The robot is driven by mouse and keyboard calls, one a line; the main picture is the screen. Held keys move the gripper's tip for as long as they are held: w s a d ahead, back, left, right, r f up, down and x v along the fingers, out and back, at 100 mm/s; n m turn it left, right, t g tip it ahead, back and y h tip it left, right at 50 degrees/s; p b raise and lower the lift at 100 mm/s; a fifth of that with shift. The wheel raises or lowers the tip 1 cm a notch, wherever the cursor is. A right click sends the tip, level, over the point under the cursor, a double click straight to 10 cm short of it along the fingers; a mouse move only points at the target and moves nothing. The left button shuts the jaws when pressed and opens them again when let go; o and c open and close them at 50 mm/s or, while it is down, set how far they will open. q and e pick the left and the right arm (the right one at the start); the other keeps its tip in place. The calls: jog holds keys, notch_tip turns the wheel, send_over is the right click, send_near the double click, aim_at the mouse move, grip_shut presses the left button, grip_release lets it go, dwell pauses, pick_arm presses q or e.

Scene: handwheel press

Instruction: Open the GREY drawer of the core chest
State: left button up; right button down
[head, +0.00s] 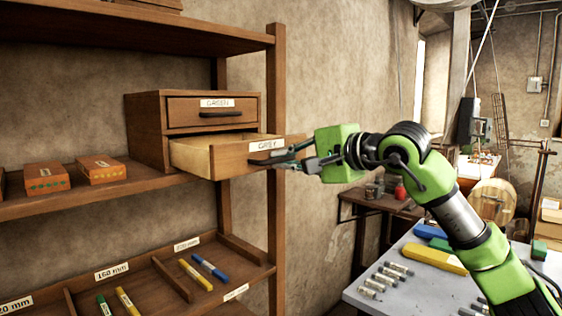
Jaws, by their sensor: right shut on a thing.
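The core chest (147,130) is a small brown wooden chest on the shelf, with two drawers. The upper drawer (190,112), labelled GREEN, is closed and has a dark bar handle. The lower GREY drawer (228,158) is pulled well out, and its pale inside shows at the left. What lies deeper in it is hidden. My right gripper (280,158) comes from the right and is shut on the dark handle (262,161) of the GREY drawer. My left gripper is not in view.
Orange-brown boxes (102,170) stand on the shelf left of the chest. A shelf post (276,80) rises close beside the drawer. A lower rack (150,280) holds coloured sticks. A grey table (400,290) with several cylinders and blue and yellow items is at right.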

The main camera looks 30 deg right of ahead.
jog(key=c, duration=2.5)
grip_release()
jog(key=shift+v, duration=6)
